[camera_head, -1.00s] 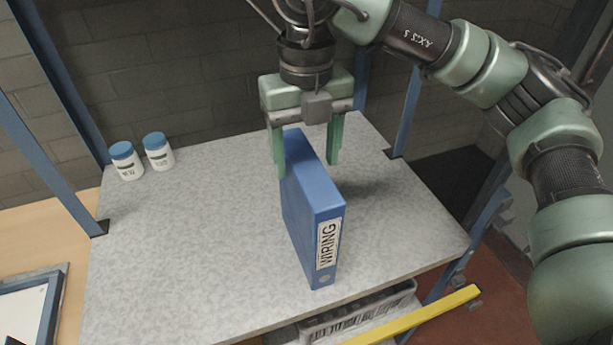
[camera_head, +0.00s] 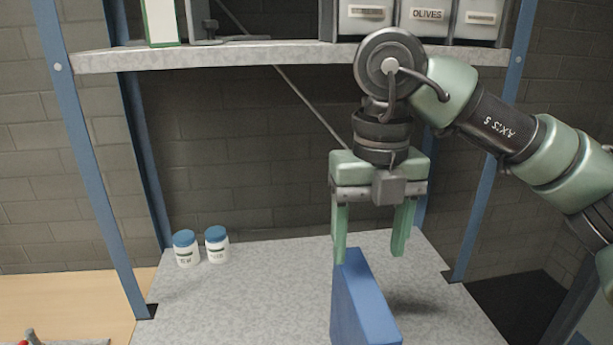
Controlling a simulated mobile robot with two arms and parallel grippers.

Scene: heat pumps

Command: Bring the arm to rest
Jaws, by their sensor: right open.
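My right gripper (camera_head: 370,232) hangs from its arm, which comes in from the right. Its two green fingers point down and are spread apart, with nothing between them. Just below the fingers stands a blue binder (camera_head: 362,302), upright on the grey speckled shelf board (camera_head: 250,300). The fingertips are about level with the binder's top edge in the picture; whether the left finger touches it I cannot tell. The binder's lower front is cut off by the bottom edge. My left gripper is not in view.
Two white jars with blue lids (camera_head: 186,248) (camera_head: 217,244) stand at the back left of the board. An upper shelf (camera_head: 230,55) with labelled bins (camera_head: 424,20) runs behind the arm. Blue posts (camera_head: 95,170) frame the rack. The board's middle left is clear.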

